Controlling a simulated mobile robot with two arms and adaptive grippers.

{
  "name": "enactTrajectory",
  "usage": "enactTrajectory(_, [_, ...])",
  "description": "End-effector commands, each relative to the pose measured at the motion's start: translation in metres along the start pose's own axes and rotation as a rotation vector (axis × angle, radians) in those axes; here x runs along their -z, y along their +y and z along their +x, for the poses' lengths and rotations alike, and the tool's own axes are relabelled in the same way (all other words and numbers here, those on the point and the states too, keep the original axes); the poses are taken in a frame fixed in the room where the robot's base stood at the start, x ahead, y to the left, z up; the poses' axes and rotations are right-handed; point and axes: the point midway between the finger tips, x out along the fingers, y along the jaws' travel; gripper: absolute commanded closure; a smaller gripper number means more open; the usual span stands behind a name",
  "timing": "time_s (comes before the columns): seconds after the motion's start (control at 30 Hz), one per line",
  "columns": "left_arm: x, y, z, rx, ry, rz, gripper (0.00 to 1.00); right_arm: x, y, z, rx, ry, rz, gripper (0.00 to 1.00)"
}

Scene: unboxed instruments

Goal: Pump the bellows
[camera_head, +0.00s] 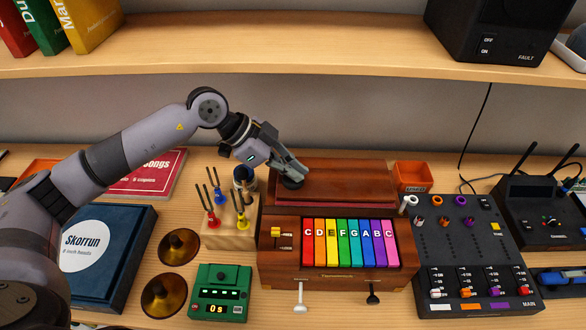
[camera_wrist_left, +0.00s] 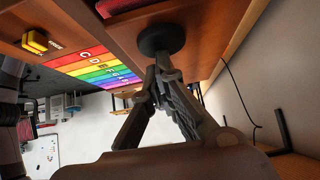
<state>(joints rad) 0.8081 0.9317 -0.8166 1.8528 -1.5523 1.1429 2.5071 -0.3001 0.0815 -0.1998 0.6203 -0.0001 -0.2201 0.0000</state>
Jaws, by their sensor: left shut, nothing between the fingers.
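A wooden harmonium (camera_head: 338,281) with rainbow keys lettered C to C stands on the desk. Its bellows (camera_head: 345,180) is the flat reddish-brown wooden panel at the back, behind the keys. A dark round knob (camera_head: 292,183) sits at the bellows' left end, partly hidden by my left gripper (camera_head: 297,172). In the left wrist view, my left gripper (camera_wrist_left: 164,65) is shut, its fingertips together right at the dark knob (camera_wrist_left: 161,38). Whether the tips press on the knob cannot be told. My right gripper is not in view.
A wooden block of tuning forks (camera_head: 215,238), brass cymbals (camera_head: 178,246) and a green timer box (camera_head: 220,292) stand left of the harmonium. A mixer (camera_head: 470,255) and orange bin (camera_head: 413,177) are at right. A shelf (camera_head: 300,45) runs above the desk.

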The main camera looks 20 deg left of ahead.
Motion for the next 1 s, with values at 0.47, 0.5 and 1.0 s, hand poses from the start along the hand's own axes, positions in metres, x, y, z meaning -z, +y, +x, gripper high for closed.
enactTrajectory(0.47, [-0.013,0.001,0.015,0.000,0.000,-0.002,1.00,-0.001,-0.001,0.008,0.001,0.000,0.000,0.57])
enactTrajectory(0.5, [-0.016,0.001,0.018,-0.001,-0.001,-0.002,1.00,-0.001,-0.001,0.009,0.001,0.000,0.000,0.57])
enactTrajectory(1.0, [-0.022,-0.001,0.020,-0.001,-0.003,-0.002,1.00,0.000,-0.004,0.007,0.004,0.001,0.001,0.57])
